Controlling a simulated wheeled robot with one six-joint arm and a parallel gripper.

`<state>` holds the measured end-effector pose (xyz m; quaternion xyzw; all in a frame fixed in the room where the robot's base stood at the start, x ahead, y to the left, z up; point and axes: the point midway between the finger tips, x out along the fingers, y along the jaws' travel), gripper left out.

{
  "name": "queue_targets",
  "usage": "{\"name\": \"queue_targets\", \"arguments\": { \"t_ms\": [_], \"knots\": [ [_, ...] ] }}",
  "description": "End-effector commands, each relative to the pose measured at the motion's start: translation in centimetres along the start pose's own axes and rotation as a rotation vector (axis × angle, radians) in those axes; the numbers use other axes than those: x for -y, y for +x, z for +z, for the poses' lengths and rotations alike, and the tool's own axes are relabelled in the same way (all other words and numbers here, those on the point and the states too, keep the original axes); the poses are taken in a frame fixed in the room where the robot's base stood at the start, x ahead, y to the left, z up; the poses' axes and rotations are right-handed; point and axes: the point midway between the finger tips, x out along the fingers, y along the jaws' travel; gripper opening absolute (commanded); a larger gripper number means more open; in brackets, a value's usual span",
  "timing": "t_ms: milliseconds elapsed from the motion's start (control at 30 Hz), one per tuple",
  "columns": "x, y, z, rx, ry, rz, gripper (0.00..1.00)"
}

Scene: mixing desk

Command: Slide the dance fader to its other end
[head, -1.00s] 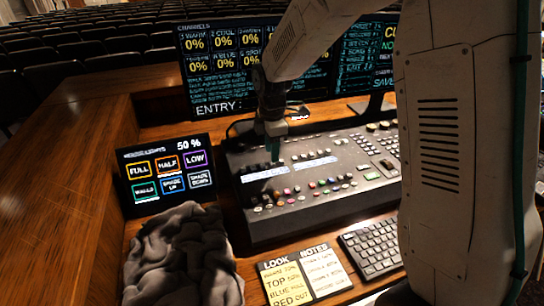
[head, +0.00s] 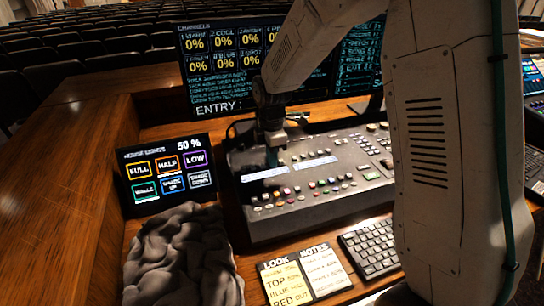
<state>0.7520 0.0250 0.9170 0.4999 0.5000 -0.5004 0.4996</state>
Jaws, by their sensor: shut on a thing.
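The mixing desk (head: 330,205) is a dark grey console with light display strips and rows of small coloured buttons. My gripper (head: 272,157) points down at the desk's far left part, just above the left display strip. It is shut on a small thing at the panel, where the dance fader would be. The fader's cap is hidden by the fingers, and its slot and label are too small to read.
My arm fills the right side and hides part of the desk. A screen (head: 228,95) stands behind the desk. A small touch panel (head: 165,168), a crumpled grey cloth (head: 182,255), note cards (head: 303,275) and a keyboard (head: 372,248) lie around it.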

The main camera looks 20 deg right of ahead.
Motion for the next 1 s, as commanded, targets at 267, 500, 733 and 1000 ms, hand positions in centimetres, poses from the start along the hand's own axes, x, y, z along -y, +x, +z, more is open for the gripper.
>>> {"name": "queue_targets", "arguments": {
  "t_ms": [267, 500, 733, 1000],
  "knots": [
    [-3.2, -0.1, 0.0, 0.0, 0.001, 0.002, 0.0],
    [-3.2, -0.1, 0.0, 0.0, 0.0, 0.002, 0.0],
    [-3.2, -0.1, 0.0, 0.0, 0.0, 0.001, 0.38],
    [-3.2, -1.1, 0.0, 0.0, 0.0, 0.004, 0.38]
  ]
}}
